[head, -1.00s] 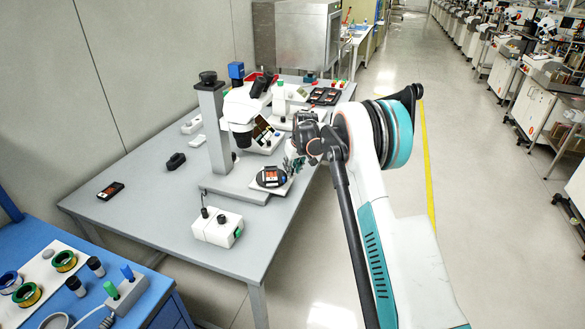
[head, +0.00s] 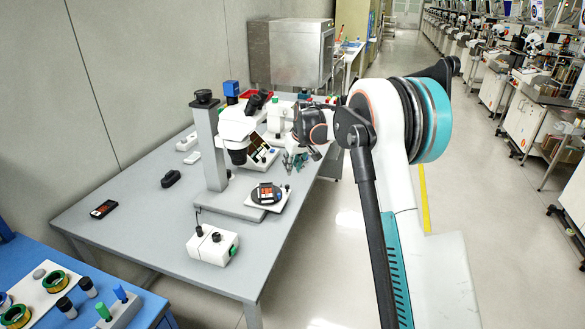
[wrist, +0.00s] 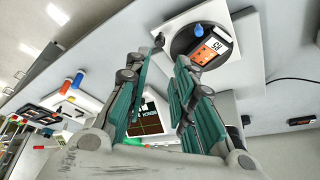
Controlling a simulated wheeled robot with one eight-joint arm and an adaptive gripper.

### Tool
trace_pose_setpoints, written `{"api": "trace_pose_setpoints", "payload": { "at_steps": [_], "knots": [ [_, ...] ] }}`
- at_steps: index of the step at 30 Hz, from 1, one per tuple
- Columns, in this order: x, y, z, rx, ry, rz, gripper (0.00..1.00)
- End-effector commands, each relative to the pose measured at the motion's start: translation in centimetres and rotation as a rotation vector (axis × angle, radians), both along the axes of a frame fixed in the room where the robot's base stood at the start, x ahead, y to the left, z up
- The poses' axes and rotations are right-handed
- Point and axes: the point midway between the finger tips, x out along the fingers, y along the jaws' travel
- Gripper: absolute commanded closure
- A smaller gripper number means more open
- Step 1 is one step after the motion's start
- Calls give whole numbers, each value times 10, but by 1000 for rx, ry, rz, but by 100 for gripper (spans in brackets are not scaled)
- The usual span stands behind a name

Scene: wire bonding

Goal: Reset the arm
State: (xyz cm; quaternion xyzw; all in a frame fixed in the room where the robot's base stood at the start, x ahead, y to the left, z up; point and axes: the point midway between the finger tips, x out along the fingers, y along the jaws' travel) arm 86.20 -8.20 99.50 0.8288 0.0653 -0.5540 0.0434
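My arm reaches over the right side of the grey table (head: 135,222) in the head view. My gripper (head: 295,162) shows small there, beside the microscope and above the table's right edge. In the wrist view my gripper (wrist: 163,52) has its two teal fingers apart with nothing between the tips. The round black stage with an orange-and-black device (wrist: 211,46) lies beyond the fingertips in the wrist view. In the head view this device (head: 267,192) rests on the stage below and left of my gripper, apart from it.
A microscope (head: 208,140) on a grey post stands on the table. A white control box (head: 212,246) sits at the front. A small dark device (head: 103,209) and a black object (head: 171,178) lie at left. A blue bench (head: 75,292) is at lower left. The aisle at right is clear.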

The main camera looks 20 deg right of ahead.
Motion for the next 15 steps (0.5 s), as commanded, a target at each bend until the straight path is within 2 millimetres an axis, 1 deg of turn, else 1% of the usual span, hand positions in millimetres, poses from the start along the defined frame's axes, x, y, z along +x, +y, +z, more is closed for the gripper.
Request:
{"api": "trace_pose_setpoints", "payload": {
  "at_steps": [8,10,13,15],
  "knots": [
    [0,0,0,0,0,0,77],
    [-2,1,3,-1,-1,0,77],
    [-12,5,17,-1,-7,-4,77],
    [-25,9,33,-2,-13,-9,77]
  ]
}}
